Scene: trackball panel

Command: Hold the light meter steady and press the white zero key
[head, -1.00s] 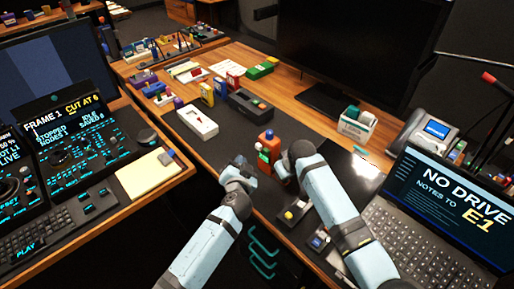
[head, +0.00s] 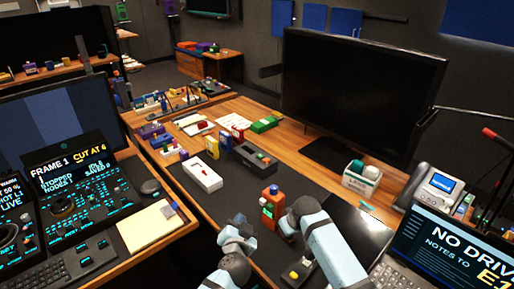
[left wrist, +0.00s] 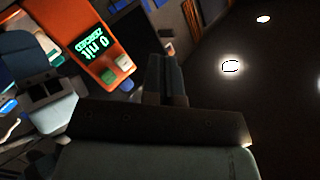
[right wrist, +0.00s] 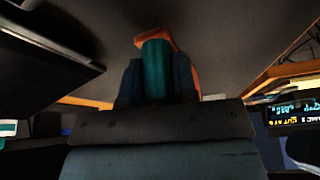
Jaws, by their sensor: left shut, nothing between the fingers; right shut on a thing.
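The orange light meter (head: 268,211) stands upright near the front of the dark desk mat. In the left wrist view the meter (left wrist: 97,47) appears tilted, with a green-lit display that reads "0 nit" above a smaller line that seems to say ZEROED. Below the display are a white key (left wrist: 124,62) and a green key (left wrist: 108,77). My left gripper (head: 241,220) is shut and empty, just left of the meter, its fingers (left wrist: 166,75) apart from the keys. My right gripper (head: 285,224) is shut on the meter from the right; its wrist view shows a teal part (right wrist: 155,72) between the fingers.
A white box-shaped device (head: 202,176) and a dark device (head: 255,158) lie behind on the mat. A small unit with a yellow button (head: 294,274) is in front. A laptop (head: 450,250) stands right, a large monitor (head: 355,95) behind.

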